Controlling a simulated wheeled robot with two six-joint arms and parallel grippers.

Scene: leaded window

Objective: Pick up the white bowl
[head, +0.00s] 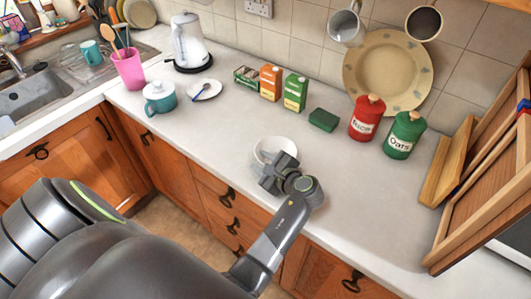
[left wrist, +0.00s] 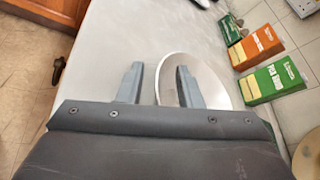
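The white bowl (head: 268,145) stands upright on the pale counter in the head view, partly hidden by my left gripper (head: 279,172) at its front edge. In the left wrist view the bowl (left wrist: 212,82) lies beyond the gripper body. My left gripper (left wrist: 160,70) is open there, with a clear gap between its fingers. The bowl's rim passes between them: one finger is in front of the bowl's inside, the other is outside the rim. I cannot tell whether either finger touches the bowl. My right gripper is in neither view.
Counter around the bowl is clear.

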